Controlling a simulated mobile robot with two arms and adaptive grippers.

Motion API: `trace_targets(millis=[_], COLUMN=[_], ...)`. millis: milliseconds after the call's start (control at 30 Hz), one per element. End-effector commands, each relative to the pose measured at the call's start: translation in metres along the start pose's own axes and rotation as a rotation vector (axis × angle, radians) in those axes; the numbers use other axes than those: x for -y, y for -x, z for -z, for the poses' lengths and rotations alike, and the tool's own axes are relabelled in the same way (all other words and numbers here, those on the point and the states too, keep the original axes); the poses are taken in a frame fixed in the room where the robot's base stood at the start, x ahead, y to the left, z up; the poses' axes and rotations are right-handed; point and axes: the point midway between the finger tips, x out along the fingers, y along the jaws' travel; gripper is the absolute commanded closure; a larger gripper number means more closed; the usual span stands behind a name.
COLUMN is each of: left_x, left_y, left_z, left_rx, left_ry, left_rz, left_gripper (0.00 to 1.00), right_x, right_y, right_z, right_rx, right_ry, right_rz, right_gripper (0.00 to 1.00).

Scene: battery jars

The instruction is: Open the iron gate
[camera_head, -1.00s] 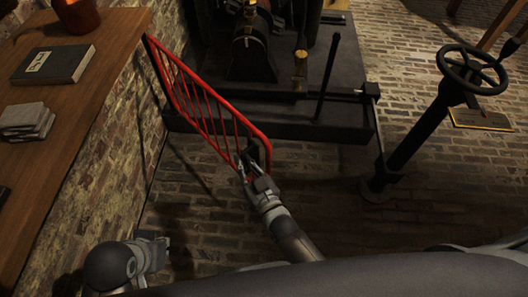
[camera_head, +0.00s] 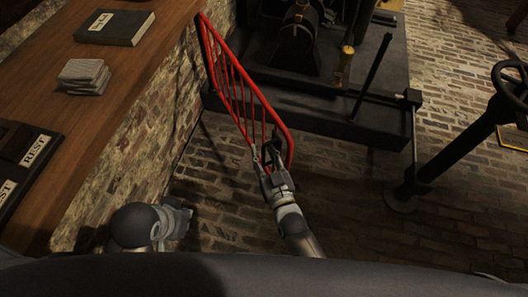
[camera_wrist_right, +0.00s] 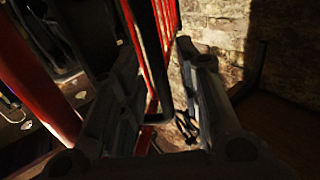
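The iron gate (camera_head: 240,92) is a red barred frame in the head view. It runs from the brick wall at upper left down to its free end near the middle. Its red bars also show in the wrist view (camera_wrist_right: 165,20). My right gripper (camera_head: 272,158) is at the gate's free end. In the wrist view the fingers of my right gripper (camera_wrist_right: 160,85) stand apart, with a dark upright bar (camera_wrist_right: 149,50) between them; contact is unclear. My left gripper (camera_head: 180,215) is low by the wall, away from the gate; its fingers are not clear.
A wooden counter (camera_head: 100,125) with a dark book (camera_head: 115,27) and a stack of pale slabs (camera_head: 83,76) lies left. A dark machine platform (camera_head: 340,125) stands behind the gate. A handwheel post (camera_head: 455,155) is at right. Brick floor (camera_head: 335,205) between is clear.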

Motion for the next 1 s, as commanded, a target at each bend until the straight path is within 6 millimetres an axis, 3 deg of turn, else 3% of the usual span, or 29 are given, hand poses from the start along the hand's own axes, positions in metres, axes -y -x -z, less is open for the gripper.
trace_targets(millis=[233, 367, 800, 1000], left_x=[0.0, 0.0, 0.0, 0.0], left_y=[0.0, 0.0, 0.0, 0.0], left_z=[0.0, 0.0, 0.0, 0.0], left_rx=[0.0, 0.0, 0.0, 0.0], left_ry=[0.001, 0.001, 0.0, 0.0], left_rz=[-0.001, -0.001, 0.0, 0.0], left_gripper=[1.0, 1.0, 1.0, 1.0], right_x=[0.0, 0.0, 0.0, 0.0], right_y=[0.001, 0.012, 0.094, 0.116], right_z=[0.0, -0.001, -0.001, 0.0], right_rx=[-0.001, 0.002, 0.002, 0.0], right_ry=[-0.002, -0.003, -0.002, -0.001], right_rz=[-0.001, 0.0, 0.0, 0.0], right_gripper=[0.68, 0.68, 0.68, 0.68])
